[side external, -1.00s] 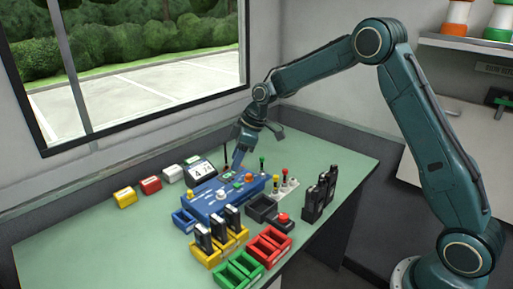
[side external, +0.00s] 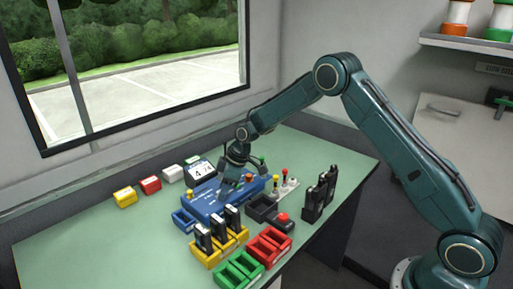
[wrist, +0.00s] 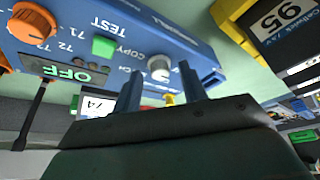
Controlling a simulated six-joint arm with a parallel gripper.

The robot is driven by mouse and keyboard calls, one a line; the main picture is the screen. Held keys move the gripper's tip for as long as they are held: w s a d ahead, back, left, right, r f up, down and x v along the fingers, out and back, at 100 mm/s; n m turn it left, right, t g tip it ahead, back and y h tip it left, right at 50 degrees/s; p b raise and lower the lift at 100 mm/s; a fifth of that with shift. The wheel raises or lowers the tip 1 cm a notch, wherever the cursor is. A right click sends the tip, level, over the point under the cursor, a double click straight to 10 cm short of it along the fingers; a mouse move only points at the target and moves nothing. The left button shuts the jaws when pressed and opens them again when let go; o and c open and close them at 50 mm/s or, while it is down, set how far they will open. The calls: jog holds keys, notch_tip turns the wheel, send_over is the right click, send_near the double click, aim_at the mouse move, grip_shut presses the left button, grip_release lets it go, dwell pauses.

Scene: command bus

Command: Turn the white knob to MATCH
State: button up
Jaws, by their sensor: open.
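The blue box (side external: 207,206) stands on the green bench. In the wrist view its face (wrist: 200,45) carries the white knob (wrist: 160,67), a green button (wrist: 104,46), an orange knob (wrist: 34,22) and a small display (wrist: 66,72) reading "OFF". My gripper (side external: 231,188) is low over the middle of the box, pointing down. In the wrist view my open gripper (wrist: 161,82) has one finger on each side of the white knob. I cannot tell whether the fingers touch it. In the side view my gripper hides the white knob.
Yellow bins (side external: 229,250) holding black handsets stand in front of the box, with red bins (side external: 268,247) and green bins (side external: 238,270) nearer. Black radios (side external: 318,195) stand to the right, by a red button (side external: 282,217).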

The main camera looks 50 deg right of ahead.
grip_shut()
